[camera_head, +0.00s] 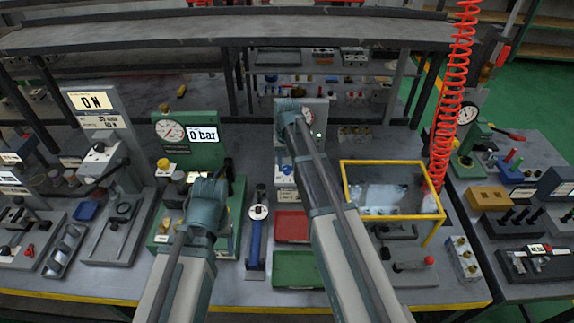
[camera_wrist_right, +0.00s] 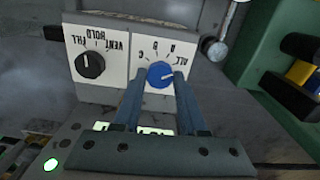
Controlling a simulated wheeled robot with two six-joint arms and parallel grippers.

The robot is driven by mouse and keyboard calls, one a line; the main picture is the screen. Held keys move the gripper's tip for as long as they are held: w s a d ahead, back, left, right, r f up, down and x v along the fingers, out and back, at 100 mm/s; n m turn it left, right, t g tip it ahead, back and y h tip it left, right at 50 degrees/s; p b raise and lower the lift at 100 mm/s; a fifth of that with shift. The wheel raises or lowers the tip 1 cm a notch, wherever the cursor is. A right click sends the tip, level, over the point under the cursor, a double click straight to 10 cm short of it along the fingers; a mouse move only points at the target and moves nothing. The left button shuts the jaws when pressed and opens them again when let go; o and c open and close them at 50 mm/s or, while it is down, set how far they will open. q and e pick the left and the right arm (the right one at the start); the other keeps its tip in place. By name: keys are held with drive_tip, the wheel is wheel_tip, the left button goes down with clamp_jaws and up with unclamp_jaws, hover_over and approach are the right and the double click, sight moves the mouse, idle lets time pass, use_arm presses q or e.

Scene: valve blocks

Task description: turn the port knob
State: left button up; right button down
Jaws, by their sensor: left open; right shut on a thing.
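The blue knob (camera_wrist_right: 159,74) sits on a white plate with the letters C, B, A and ALL, which appear upside down in the right wrist view. I take it as the port knob. My right gripper (camera_wrist_right: 159,78) is shut on it, one finger on each side. A pale pointer mark shows on the knob, but I cannot tell its exact setting. In the head view my right gripper (camera_head: 288,112) is at the upright grey panel (camera_head: 316,118), and hides the knob. My left gripper (camera_head: 208,192) is open, over the green gauge block (camera_head: 232,215).
A black knob (camera_wrist_right: 90,65) marked VENT, HOLD and FILL is beside the blue one. A yellow-framed box (camera_head: 394,187) and a red coiled hose (camera_head: 452,90) stand to the right. Red (camera_head: 291,227) and green (camera_head: 296,268) trays lie in front.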

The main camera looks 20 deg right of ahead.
drive_tip(key=shift+n, duration=0.3)
drive_tip(key=n, duration=0.3)
drive_tip(key=shift+n, duration=2.1)
drive_tip(key=shift+c, duration=2.3)
unclamp_jaws()
